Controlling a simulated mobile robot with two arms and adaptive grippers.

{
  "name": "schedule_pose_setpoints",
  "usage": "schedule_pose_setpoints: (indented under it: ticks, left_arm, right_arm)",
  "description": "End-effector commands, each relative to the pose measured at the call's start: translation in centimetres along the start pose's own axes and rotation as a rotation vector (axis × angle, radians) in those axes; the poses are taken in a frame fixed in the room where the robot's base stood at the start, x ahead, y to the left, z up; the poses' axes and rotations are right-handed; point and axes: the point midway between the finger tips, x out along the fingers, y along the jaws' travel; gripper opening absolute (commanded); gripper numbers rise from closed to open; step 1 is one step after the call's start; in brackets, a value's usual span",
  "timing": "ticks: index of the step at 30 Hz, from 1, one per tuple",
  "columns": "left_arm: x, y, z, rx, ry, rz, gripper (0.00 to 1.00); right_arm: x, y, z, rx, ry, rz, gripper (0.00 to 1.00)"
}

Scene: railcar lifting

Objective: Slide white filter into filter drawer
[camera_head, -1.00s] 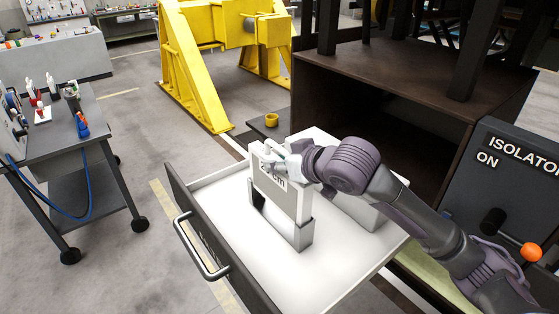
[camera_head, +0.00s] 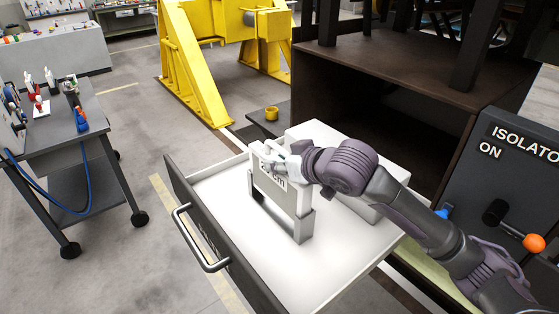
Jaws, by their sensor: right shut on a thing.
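The white filter (camera_head: 272,188) stands upright in the grey slotted holder (camera_head: 304,229) inside the open drawer (camera_head: 222,202). Dark print on its front face is partly covered by the gripper. My right gripper (camera_head: 273,160) is shut on the top edge of the white filter, with the arm coming in from the right. The filter's lower edge is within the holder; I cannot tell whether it touches the bottom. My left gripper is not in view.
A white box (camera_head: 318,140) sits behind the holder, partly hidden by my right arm. The drawer has a metal handle (camera_head: 202,240) at its front. A dark cabinet (camera_head: 395,80) and an isolator panel with an orange-knobbed lever (camera_head: 534,243) stand at right. A tool cart (camera_head: 70,140) stands left.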

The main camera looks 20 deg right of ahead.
Motion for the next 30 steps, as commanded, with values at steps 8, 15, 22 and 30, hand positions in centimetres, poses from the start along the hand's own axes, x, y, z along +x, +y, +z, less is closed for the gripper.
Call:
schedule_pose_setpoints:
  ticks: [8, 15, 22, 30]
  left_arm:
    - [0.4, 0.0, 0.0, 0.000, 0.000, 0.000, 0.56]
    - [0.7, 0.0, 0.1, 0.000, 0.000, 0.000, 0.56]
    - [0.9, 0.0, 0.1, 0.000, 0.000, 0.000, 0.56]
    - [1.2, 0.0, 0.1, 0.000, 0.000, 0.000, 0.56]
  right_arm:
    - [0.3, 0.0, 0.6, 0.000, 0.002, 0.000, 0.00]
    - [0.6, 0.0, 1.1, -0.001, 0.003, 0.001, 0.00]
    - [0.9, 0.0, 1.6, 0.000, 0.003, 0.000, 0.00]
    - [1.2, 0.0, 2.2, 0.000, 0.002, 0.000, 0.00]
